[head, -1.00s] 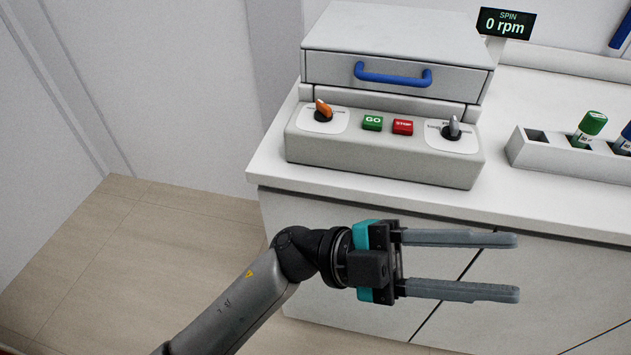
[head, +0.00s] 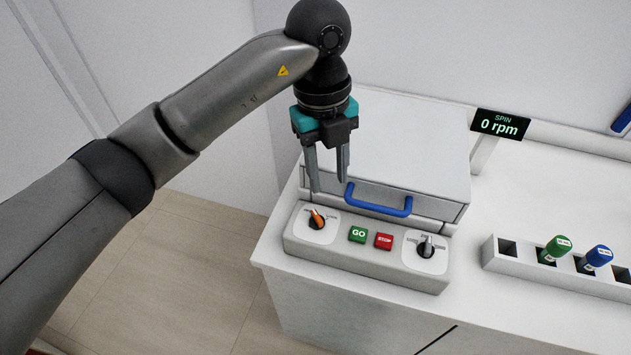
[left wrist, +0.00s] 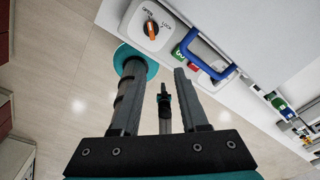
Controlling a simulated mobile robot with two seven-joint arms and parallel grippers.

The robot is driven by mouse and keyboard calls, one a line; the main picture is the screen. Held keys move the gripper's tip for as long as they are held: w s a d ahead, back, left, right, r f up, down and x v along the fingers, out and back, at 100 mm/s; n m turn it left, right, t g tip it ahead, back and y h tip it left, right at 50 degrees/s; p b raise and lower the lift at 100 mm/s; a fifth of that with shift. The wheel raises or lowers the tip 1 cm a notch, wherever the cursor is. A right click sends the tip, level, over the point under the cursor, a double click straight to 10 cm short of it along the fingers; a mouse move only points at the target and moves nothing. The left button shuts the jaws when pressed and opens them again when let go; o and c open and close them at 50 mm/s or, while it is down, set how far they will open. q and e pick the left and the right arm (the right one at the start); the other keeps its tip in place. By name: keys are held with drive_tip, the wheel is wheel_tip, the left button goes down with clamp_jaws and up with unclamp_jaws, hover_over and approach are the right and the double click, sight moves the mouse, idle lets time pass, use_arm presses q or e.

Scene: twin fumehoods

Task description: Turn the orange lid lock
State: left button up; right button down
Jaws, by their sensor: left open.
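The orange lid lock (head: 317,218) is a small orange knob on a white plate at the left end of the machine's sloped front panel. In the left wrist view the knob (left wrist: 151,28) sits near the top, with OPEN and LOCK printed beside it. My left gripper (head: 329,187) points down with its fingers apart and empty. In the head view it is over the lid's front left part, just behind the knob. It does not appear to touch the knob. A small dark and teal shape between the fingers in the wrist view may be my right gripper; its jaws are unclear.
The blue lid handle (head: 378,203) is close to the right of my left fingers.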

sight(317, 216)
use_arm(q)
drive_tip(key=shift+n+t+y, duration=0.4)
drive_tip(key=shift+y, duration=0.1)
drive_tip(key=f, duration=0.4)
drive_tip(key=w+a+f, duration=0.1)
drive_tip(key=f, duration=0.3)
drive_tip(key=w+f+p, duration=0.1)
drive_tip(key=f, duration=0.4)
drive_tip(key=shift+a+f, duration=0.1)
drive_tip(key=shift+a, duration=0.2)
clamp_jaws()
